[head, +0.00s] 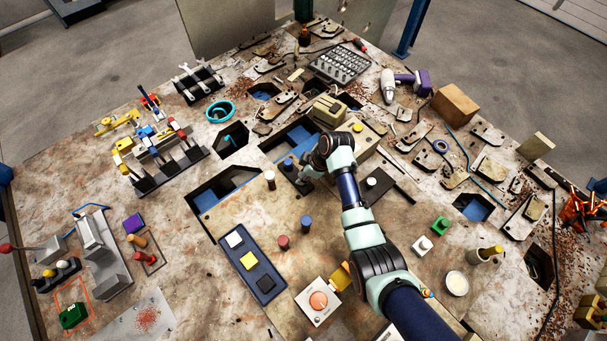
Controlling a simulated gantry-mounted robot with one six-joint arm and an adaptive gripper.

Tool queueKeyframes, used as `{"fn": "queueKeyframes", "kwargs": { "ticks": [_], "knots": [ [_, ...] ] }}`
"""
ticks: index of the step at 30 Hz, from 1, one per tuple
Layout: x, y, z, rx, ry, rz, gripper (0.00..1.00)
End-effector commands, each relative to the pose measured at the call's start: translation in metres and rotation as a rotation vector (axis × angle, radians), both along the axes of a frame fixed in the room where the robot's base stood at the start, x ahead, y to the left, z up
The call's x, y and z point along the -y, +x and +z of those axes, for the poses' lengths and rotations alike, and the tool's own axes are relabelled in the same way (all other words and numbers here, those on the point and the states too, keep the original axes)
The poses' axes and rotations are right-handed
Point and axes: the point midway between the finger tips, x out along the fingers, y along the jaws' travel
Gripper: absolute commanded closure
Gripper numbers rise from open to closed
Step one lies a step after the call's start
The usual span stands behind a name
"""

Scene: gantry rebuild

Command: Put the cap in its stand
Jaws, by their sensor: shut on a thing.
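My gripper (303,184) is at the end of my arm, low over the tan board in the middle of the table. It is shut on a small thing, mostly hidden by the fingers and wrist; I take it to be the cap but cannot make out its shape. I cannot tell which fixture is the cap's stand. Just left of my gripper are a white-topped post (270,176) and a blue-topped post (288,163). A dark red peg (283,242) and a dark blue peg (306,222) stand on the board nearer the front.
A navy tray (237,259) with white, yellow and black squares lies front left of my gripper. A box with a round orange button (318,300) stands near my arm. A white-topped black post (371,182) is to the right. Cut-outs open the table at left (215,190).

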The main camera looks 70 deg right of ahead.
Motion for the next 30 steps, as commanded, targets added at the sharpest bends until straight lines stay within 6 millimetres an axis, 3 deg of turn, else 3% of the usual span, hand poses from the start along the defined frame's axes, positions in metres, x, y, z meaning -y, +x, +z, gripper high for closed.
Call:
{"fn": "queueKeyframes", "kwargs": {
  "ticks": [22,23,27,30],
  "knots": [
    [0.0,0.0,-0.011,0.0,0.0,0.0,1.0],
    [0.0,0.0,-0.011,0.0,0.0,0.0,0.66],
    [0.0,0.0,-0.011,0.0,0.0,0.0,0.43],
    [0.0,0.0,-0.011,0.0,0.0,0.0,0.42]
  ]
}}
